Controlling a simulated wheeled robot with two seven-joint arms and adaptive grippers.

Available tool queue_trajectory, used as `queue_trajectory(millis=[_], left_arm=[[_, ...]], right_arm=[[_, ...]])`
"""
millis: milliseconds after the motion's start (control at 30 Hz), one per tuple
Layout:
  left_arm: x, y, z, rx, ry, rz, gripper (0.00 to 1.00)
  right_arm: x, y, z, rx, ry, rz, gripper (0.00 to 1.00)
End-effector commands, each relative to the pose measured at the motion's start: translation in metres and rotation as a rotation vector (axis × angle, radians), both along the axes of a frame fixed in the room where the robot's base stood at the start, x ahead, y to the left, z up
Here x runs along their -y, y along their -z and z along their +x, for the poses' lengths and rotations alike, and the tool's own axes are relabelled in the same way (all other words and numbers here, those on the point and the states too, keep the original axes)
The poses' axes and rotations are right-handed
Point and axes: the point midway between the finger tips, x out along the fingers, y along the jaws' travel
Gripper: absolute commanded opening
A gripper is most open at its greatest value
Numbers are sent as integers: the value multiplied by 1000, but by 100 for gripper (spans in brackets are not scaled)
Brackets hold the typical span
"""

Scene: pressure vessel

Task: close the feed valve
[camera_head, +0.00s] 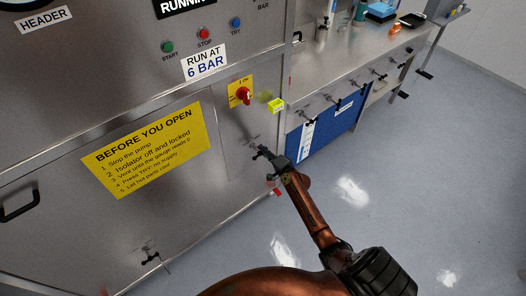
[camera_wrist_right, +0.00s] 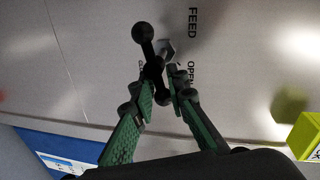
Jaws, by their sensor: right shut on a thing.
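The feed valve shows in the right wrist view as a black handle (camera_wrist_right: 146,44) with a ball end on a metal stem, beside the printed words FEED and OPEN on the steel panel. My right gripper (camera_wrist_right: 160,92) has its green fingers closed around the lower part of this handle. In the head view my right gripper (camera_head: 267,156) is at the panel's right part, below the red rotary switch (camera_head: 243,95), and hides most of the valve. My left gripper is in neither view.
Another small valve (camera_head: 150,257) is low on the panel. A steel bench (camera_head: 340,65) with a blue panel (camera_head: 325,125) stands to the right. The grey floor there is clear.

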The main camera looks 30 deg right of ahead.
Motion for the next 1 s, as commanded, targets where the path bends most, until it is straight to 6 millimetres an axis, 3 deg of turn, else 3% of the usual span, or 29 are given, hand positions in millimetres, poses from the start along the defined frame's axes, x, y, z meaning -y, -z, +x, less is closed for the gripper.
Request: queue_trajectory(millis=[400, 933, 967, 1000], left_arm=[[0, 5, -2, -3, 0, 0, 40], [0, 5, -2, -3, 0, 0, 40], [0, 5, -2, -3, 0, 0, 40], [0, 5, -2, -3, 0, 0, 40]], right_arm=[[3, 5, 0, -15, 4, 182, 0], [4, 5, -1, -17, 5, 205, 0], [4, 5, -1, -17, 5, 205, 14], [4, 5, -1, -17, 5, 205, 17]])
